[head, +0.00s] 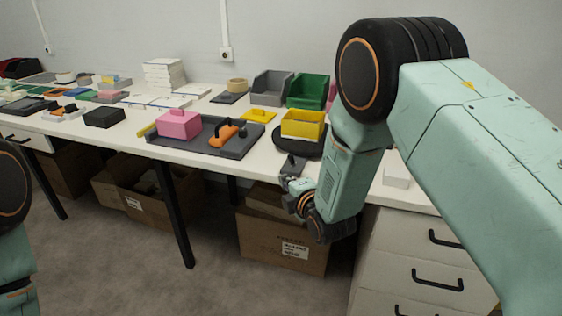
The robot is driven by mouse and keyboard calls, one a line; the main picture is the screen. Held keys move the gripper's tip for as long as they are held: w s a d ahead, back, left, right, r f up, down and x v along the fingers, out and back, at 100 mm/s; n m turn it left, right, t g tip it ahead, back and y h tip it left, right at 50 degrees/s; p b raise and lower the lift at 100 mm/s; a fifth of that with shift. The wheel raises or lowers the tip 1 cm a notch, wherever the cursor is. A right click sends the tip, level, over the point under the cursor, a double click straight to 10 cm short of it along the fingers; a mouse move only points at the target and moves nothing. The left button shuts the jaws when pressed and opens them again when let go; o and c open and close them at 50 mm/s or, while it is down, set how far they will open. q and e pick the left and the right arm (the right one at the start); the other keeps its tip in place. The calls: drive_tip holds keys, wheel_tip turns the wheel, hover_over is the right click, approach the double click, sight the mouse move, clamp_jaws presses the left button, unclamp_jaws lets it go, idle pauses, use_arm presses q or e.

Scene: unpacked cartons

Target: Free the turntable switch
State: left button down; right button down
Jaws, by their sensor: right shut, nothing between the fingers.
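A black round turntable (287,147) stands on the white table, with a yellow bin (303,124) on top of it. A small dark grey piece with a raised part (292,165) lies at the table's front edge, just in front of the turntable. I cannot tell whether it is the switch or something covering it. My right gripper (288,181) is shut and empty at the table's front edge, just below and close to this dark piece; contact cannot be made out. My left arm shows at the left edge, with its gripper out of view.
A dark tray (200,148) left of the turntable holds a pink box (179,124) and an orange-handled tool (227,132). Grey (271,87) and green (308,91) bins stand behind. Cartons (282,243) lie under the table, beside a white drawer unit (415,250).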

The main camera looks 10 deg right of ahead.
use_arm(q)
drive_tip(key=shift+a, duration=0.15)
use_arm(e)
drive_tip(key=n, duration=0.2)
drive_tip(key=shift+r+n, duration=0.3)
drive_tip(key=shift+r, duration=0.1)
use_arm(q)
drive_tip(key=shift+w, duration=0.1)
use_arm(e)
drive_tip(key=shift+w+a, duration=0.1)
drive_tip(key=shift+w, duration=0.05)
